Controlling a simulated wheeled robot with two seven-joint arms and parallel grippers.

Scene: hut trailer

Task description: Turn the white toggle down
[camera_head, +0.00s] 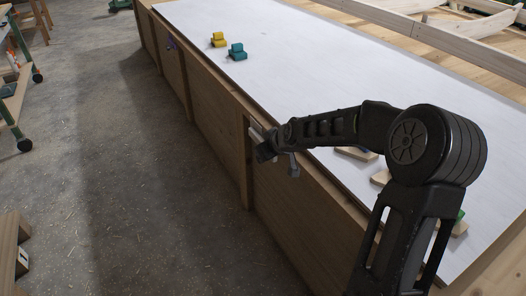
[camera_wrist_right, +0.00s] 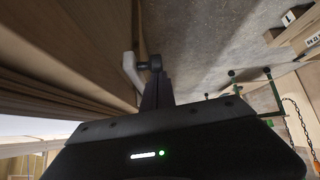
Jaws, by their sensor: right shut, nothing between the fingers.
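The white toggle (camera_wrist_right: 130,66) shows in the right wrist view as a pale lever on the wooden side panel, next to a dark round knob-like part. My right gripper (camera_wrist_right: 156,92) is shut and empty, its fingertips close beside the toggle; I cannot tell whether they touch. In the head view my right gripper (camera_head: 265,151) is at the bench's side, just below the top edge, and it hides most of the toggle. My left gripper is not in view.
The bench top (camera_head: 320,80) is a broad white surface with a yellow block (camera_head: 219,40), a teal block (camera_head: 237,52) and wooden pieces behind my arm. A small bluish part (camera_head: 171,44) sits farther along the side panel (camera_head: 215,105).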

